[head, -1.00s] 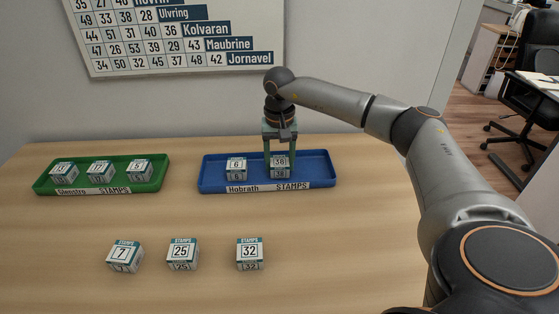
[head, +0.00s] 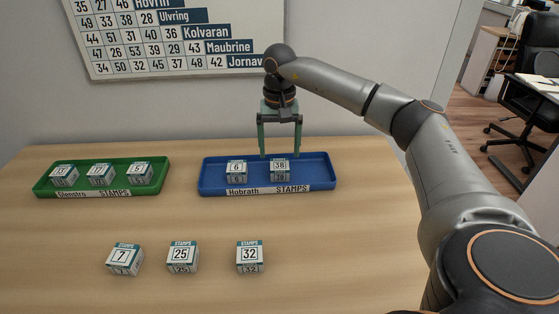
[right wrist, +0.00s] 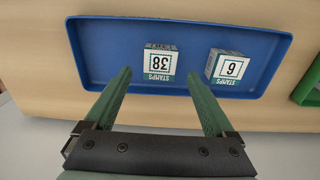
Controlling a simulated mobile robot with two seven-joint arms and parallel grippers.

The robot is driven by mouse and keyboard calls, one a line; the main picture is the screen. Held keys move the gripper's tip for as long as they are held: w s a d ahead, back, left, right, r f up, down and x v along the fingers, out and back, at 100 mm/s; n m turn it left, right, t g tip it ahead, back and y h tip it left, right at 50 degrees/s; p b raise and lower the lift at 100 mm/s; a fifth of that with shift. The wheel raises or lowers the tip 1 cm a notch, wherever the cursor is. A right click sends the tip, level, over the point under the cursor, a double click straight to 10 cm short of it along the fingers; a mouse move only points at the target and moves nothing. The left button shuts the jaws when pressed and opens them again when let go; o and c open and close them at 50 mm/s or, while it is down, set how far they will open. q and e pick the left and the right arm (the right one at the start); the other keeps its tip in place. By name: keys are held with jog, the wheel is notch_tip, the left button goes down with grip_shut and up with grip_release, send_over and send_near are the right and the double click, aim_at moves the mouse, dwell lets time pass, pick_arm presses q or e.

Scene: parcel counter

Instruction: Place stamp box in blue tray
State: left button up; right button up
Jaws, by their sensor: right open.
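The blue tray (head: 320,172), labelled "Hobrath STAMPS", lies on the counter and holds stamp box 6 (head: 236,171) and stamp box 38 (head: 279,170) side by side. Both also show in the right wrist view, box 38 (right wrist: 159,64) and box 6 (right wrist: 230,67). My right gripper (head: 279,155) is open and empty, above and behind box 38, its fingers apart from it. Stamp boxes 7 (head: 124,259), 25 (head: 182,256) and 32 (head: 250,256) stand in a row on the front of the counter. My left gripper is in neither view.
A green tray (head: 160,178) with three stamp boxes lies at the left. A chart (head: 170,40) of names and numbers hangs on the wall behind. The wooden counter (head: 340,240) is clear between the trays and the front row, and right of box 32.

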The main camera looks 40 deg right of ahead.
aim_at(280, 164)
notch_tip(280, 164, up, 7)
jog(key=shift+f, duration=0.1)
dwell(0.6)
